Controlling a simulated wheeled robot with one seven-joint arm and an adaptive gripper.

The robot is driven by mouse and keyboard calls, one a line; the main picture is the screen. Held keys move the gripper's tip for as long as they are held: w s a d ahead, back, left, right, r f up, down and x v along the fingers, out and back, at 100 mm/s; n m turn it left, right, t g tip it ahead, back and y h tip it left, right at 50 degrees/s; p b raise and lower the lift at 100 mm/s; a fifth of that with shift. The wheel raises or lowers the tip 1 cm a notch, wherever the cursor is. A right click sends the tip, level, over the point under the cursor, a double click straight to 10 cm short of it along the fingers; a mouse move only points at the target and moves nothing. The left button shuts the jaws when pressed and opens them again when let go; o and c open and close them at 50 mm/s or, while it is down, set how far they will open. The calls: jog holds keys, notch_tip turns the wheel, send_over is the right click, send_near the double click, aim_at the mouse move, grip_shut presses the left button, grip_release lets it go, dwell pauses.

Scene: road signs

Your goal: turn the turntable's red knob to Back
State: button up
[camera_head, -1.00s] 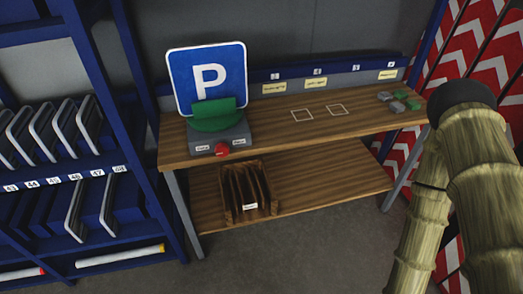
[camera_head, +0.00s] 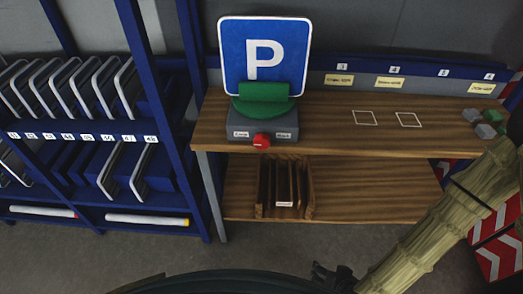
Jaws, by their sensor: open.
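The turntable is a grey box (camera_head: 270,127) on the wooden bench, with a round green top and clamp (camera_head: 263,92). The clamp holds a blue parking sign (camera_head: 264,55) with a white P upright, facing me. The red knob (camera_head: 262,141) is on the front face, between two small white labels. The right label (camera_head: 283,134) seems to read Back; the left one (camera_head: 241,134) is too small to read surely. I cannot tell where the knob points. My gripper (camera_head: 333,276) is low at the bottom edge, open, small and dark, well below and apart from the knob.
The bench top (camera_head: 340,140) is clear right of the turntable, with two white outlined squares and several grey and green blocks (camera_head: 485,125) at the right end. A slotted wooden rack (camera_head: 285,190) stands on the lower shelf. A blue sign rack (camera_head: 100,150) stands left.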

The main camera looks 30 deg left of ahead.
jog(key=w+a+r+n+t+y+b, duration=0.1)
jog(key=w+a+r+t+b, duration=0.1)
jog(key=a, duration=0.5)
jog(key=w+a+r+n+t+y+b, duration=0.1)
jog(key=w+a+r+y, duration=0.15)
jog(key=a, duration=0.35)
jog(key=t+y+b, duration=0.1)
jog(key=t+b, duration=0.5)
jog(key=t, duration=0.1)
send_near(262, 144)
jog(key=p+x, duration=0.1)
jog(key=x, duration=0.9)
jog(key=shift+r, duration=0.1)
jog(key=c, duration=1)
